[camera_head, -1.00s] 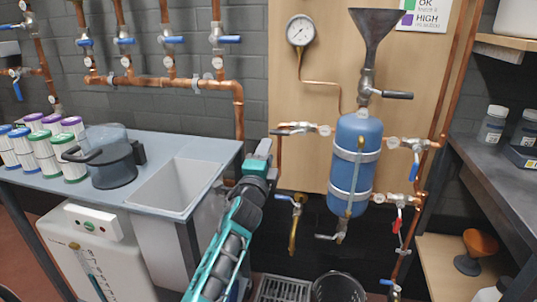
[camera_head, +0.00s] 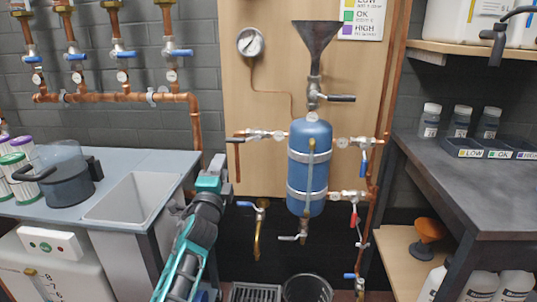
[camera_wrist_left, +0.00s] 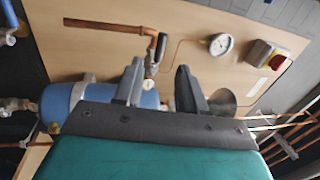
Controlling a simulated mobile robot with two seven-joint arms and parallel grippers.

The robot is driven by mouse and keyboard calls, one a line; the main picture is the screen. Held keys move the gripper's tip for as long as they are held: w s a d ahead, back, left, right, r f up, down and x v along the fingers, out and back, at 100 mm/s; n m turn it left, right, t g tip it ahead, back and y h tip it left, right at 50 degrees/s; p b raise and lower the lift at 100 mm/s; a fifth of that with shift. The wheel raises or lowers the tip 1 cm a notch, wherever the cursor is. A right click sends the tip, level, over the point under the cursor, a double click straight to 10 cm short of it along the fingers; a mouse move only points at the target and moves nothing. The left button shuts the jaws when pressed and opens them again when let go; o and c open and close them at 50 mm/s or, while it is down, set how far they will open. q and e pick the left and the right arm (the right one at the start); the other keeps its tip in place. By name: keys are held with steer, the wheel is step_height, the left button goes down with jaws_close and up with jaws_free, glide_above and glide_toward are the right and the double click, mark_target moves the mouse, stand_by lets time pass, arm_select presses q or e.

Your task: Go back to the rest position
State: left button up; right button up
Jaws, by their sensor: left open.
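My left gripper (camera_head: 217,170) is raised in front of the wooden panel's left edge in the head view, pointing up and away. My right gripper is in neither view.
A sink (camera_head: 130,198) and a dark pot (camera_head: 68,182) are on the left counter. Copper pipes (camera_head: 120,97) with blue-handled valves run along the wall. A dark workbench (camera_head: 470,185) with bottles stands right. A bin (camera_head: 307,289) and floor grate (camera_head: 255,292) are below the tank.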

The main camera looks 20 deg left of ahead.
arm_select(q)
steer(key=s+d+f+n+g+h, duration=0.4)
steer(key=s+d+f+n, duration=0.2)
steer(key=s+d+f, duration=0.6)
steer(key=s+d+f+n+g+h, duration=0.5)
steer(key=s+f, duration=0.6)
steer(key=s, duration=0.5)
step_height(320, 180, up, 12)
steer(key=s+a+n+y+p, duration=0.1)
steer(key=s+p, duration=0.1)
steer(key=p, duration=1.4)
steer(key=shift+s+f+y, duration=0.25)
steer(key=shift+s+y, duration=0.15)
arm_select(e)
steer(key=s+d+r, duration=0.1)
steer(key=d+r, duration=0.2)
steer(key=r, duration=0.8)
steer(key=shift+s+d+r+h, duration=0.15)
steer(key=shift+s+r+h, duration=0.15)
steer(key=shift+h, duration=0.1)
